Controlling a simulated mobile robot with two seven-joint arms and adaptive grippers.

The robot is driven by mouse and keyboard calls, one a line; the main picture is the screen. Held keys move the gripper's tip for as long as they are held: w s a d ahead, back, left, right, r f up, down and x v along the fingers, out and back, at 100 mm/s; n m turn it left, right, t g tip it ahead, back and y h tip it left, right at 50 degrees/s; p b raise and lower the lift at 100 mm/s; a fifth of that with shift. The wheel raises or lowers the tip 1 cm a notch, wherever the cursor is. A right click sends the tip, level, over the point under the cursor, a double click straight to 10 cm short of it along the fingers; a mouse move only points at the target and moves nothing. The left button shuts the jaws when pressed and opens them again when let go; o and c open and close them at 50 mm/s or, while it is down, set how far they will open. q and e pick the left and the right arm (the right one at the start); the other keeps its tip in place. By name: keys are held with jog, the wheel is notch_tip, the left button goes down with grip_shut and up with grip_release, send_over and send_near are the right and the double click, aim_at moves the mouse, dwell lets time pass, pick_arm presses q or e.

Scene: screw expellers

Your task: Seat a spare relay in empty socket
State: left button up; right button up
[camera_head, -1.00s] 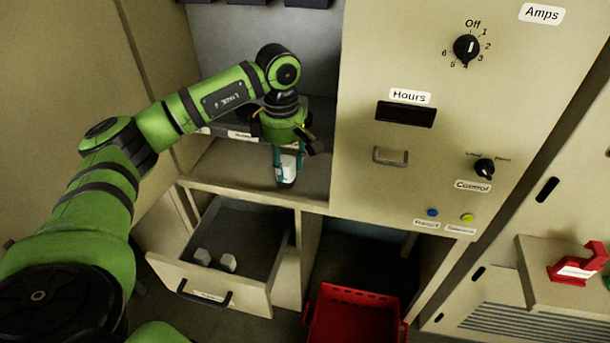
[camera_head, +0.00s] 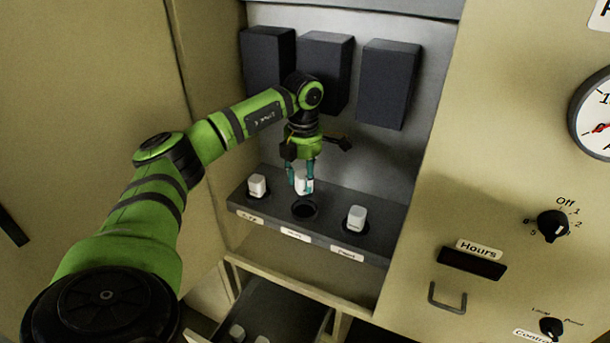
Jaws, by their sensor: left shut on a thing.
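My left gripper (camera_head: 302,176) is shut on a white relay (camera_head: 304,185), its teal fingers on either side of it. The held relay is just above and behind the empty round socket (camera_head: 304,209), which is the middle one on the dark socket shelf (camera_head: 385,238). A gap seems to show between relay and socket. One white relay (camera_head: 257,186) sits in the left socket and another (camera_head: 356,218) in the right socket. My right gripper is not in view.
Three dark boxes (camera_head: 388,84) hang on the back wall above the shelf. The cabinet's side wall (camera_head: 205,120) bounds the left. The beige panel (camera_head: 500,170) with a handle (camera_head: 446,298), knobs and a gauge bounds the right. The open drawer (camera_head: 285,312) juts out below.

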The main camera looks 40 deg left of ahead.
aim_at(304, 192)
pick_arm(q)
jog(key=shift+s+d+f+b, duration=0.15)
jog(key=shift+f+b, duration=0.15)
jog(key=shift+f, duration=0.2)
jog(key=f+b, duration=0.1)
jog(key=f, duration=0.1)
jog(key=w+f+b, duration=0.1)
jog(key=f, duration=0.1)
jog(key=shift+a+b, duration=0.35)
jog(key=shift+a, duration=0.05)
jog(key=shift+s+f, duration=0.1)
jog(key=shift+f, duration=0.15)
jog(key=shift+s+d+r, duration=0.1)
jog(key=shift+s+d, duration=0.1)
jog(key=shift+w+a, duration=0.1)
jog(key=shift+w, duration=0.05)
jog(key=shift+f+b, duration=0.4)
jog(key=shift+f, duration=0.35)
